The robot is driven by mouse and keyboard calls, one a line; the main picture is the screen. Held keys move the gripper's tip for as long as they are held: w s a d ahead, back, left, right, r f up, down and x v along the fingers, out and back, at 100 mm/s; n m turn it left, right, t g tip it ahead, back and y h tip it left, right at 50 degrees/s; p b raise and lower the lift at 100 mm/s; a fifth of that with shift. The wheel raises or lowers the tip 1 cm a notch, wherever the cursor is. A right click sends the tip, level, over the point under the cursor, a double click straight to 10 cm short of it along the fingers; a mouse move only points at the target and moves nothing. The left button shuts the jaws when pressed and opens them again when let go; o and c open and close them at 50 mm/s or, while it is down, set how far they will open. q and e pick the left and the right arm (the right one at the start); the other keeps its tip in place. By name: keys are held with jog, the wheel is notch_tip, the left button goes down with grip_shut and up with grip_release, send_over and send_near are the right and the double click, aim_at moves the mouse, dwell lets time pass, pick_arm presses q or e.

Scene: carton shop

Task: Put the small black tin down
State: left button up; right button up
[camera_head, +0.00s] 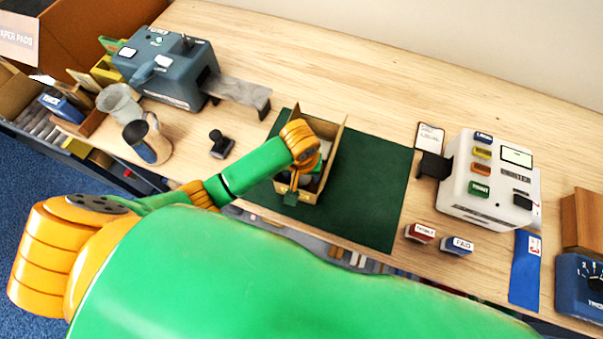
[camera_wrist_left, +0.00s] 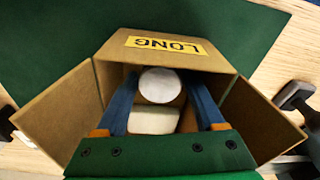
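My left gripper (camera_head: 300,182) reaches down into an open brown carton (camera_head: 335,150) on the green mat (camera_head: 382,190). In the left wrist view, its two blue fingers (camera_wrist_left: 162,92) stand apart inside the carton (camera_wrist_left: 60,110), which has a yellow "LONG" label. A white round-topped thing (camera_wrist_left: 160,84) lies between the fingertips, with a white block-like thing (camera_wrist_left: 153,121) nearer the palm. I cannot tell whether the fingers press on either. No small black tin can be made out in either view. My right gripper is not in view.
A black stamp (camera_head: 220,145) and a metal cup (camera_head: 148,140) stand left of the mat. A grey-blue machine (camera_head: 170,68) is at the back left. A white machine (camera_head: 487,180) and two small labelled blocks (camera_head: 420,233) are on the right. The mat right of the carton is clear.

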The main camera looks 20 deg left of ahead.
aim_at(301, 181)
pick_arm(q)
jog(key=shift+w, duration=0.1)
jog(key=shift+r, duration=0.2)
notch_tip(301, 181, up, 12)
jog(key=s, duration=0.1)
jog(key=shift+s+d, duration=0.15)
jog(key=shift+s, duration=0.15)
jog(key=shift+f, duration=0.15)
